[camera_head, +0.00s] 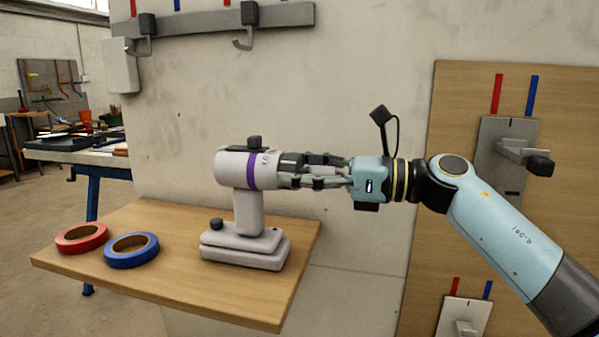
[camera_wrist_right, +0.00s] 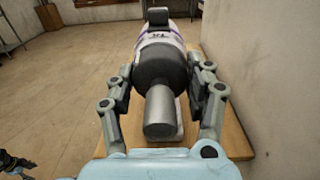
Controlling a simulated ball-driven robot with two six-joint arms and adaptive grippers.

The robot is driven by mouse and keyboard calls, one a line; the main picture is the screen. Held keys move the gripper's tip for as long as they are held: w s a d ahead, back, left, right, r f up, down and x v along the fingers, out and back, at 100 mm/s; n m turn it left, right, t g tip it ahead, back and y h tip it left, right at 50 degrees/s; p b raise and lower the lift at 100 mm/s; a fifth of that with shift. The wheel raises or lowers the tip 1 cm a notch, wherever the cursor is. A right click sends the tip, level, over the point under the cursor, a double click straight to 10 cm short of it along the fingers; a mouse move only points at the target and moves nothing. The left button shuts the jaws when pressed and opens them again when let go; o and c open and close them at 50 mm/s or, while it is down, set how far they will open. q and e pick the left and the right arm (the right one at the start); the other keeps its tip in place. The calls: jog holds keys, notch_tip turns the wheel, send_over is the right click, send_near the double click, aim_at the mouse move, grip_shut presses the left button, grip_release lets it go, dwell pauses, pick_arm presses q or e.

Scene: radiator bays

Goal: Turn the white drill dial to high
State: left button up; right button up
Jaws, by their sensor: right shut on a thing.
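The white drill (camera_head: 244,205) stands upright on its base on a wooden shelf, with a purple band round its body. A black knob (camera_head: 254,142) sits on top of the body; it also shows in the right wrist view (camera_wrist_right: 157,17). My right gripper (camera_head: 285,172) reaches in from the right and is shut round the front of the drill. In the right wrist view its fingers (camera_wrist_right: 163,88) lie on both sides of the dark collar (camera_wrist_right: 160,65) and grey front cylinder (camera_wrist_right: 159,112). The dial's setting cannot be read.
A red tape roll (camera_head: 82,238) and a blue tape roll (camera_head: 131,251) lie left of the drill on the wooden shelf (camera_head: 180,285). A hook rail (camera_head: 215,20) hangs above. A wooden panel with lever switches (camera_head: 512,145) stands at the right.

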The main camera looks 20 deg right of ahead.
jog(key=shift+r+m+p, duration=0.2)
jog(key=shift+m+p, duration=0.9)
jog(key=shift+m, duration=0.1)
jog(key=m+p, duration=0.4)
jog(key=m, duration=0.1)
jog(key=shift+p, duration=0.3)
jog(key=m+p, duration=0.3)
jog(key=m, duration=0.1)
jog(key=shift+m+p, duration=0.4)
jog(key=shift+f+m+p, duration=0.2)
jog(key=shift+m+p, duration=0.95)
jog(key=shift+m, duration=0.35)
jog(key=o, duration=1.2)
